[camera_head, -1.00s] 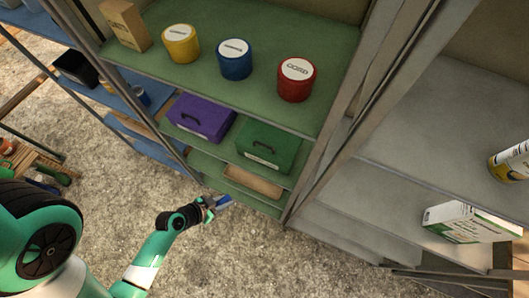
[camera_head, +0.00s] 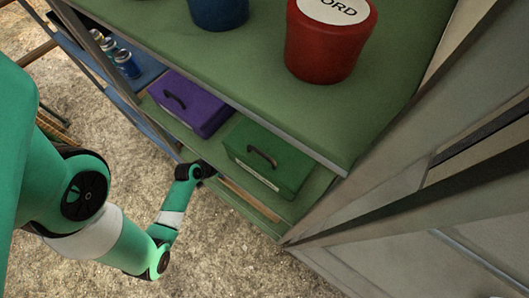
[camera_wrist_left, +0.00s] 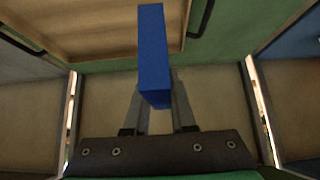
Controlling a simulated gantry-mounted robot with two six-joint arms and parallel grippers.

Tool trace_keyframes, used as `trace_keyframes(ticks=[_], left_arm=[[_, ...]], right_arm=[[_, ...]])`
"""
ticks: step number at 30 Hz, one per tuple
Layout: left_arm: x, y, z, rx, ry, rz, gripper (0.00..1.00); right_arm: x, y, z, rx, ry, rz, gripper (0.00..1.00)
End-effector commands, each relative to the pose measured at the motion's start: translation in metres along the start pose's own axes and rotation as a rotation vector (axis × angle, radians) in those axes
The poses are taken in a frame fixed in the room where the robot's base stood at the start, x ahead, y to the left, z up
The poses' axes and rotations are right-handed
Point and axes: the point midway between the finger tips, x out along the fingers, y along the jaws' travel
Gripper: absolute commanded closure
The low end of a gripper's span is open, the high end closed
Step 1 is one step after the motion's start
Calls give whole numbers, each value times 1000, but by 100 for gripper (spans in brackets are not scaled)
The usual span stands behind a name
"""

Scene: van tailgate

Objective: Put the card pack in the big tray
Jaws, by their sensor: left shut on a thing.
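The card pack (camera_wrist_left: 152,45) is a blue block in the left wrist view. My left gripper (camera_wrist_left: 155,100) is shut on it, and the pack sticks out past the fingertips. A wooden tray (camera_wrist_left: 85,25) with a raised rim lies beyond, at the upper left of that view, on the green shelf. The far end of the pack overlaps the tray's right part in the picture; I cannot tell the height between them. In the head view only a strip of the tray (camera_head: 248,203) shows under the green case, and my left gripper and the pack are hidden behind the shelf. My right gripper is not in view.
A purple case (camera_head: 195,103) and a green case (camera_head: 268,155) stand on the shelf above. Red (camera_head: 328,40) and blue (camera_head: 218,10) tubs stand on the top shelf. A dark handle (camera_wrist_left: 201,18) sits beside the tray. Shelf edges lie close around my wrist.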

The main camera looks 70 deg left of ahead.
Motion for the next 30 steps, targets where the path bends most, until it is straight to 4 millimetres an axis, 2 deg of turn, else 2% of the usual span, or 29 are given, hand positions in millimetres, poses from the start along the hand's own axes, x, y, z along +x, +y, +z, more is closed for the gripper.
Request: trace_keyframes(ticks=[11, 15, 19, 25, 28, 30], left_arm=[[65, 73, -8, 18, 7, 11, 100], [98, 92, 3, 11, 5, 7, 100], [112, 102, 5, 6, 5, 4, 100], [114, 105, 5, 3, 3, 2, 100], [127, 112, 10, 5, 5, 5, 100], [138, 111, 21, 3, 2, 2, 100]], right_arm=[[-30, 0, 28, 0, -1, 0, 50], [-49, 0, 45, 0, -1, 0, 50], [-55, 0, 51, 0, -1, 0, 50], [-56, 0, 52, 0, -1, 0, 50], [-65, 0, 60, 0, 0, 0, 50], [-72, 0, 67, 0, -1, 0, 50]])
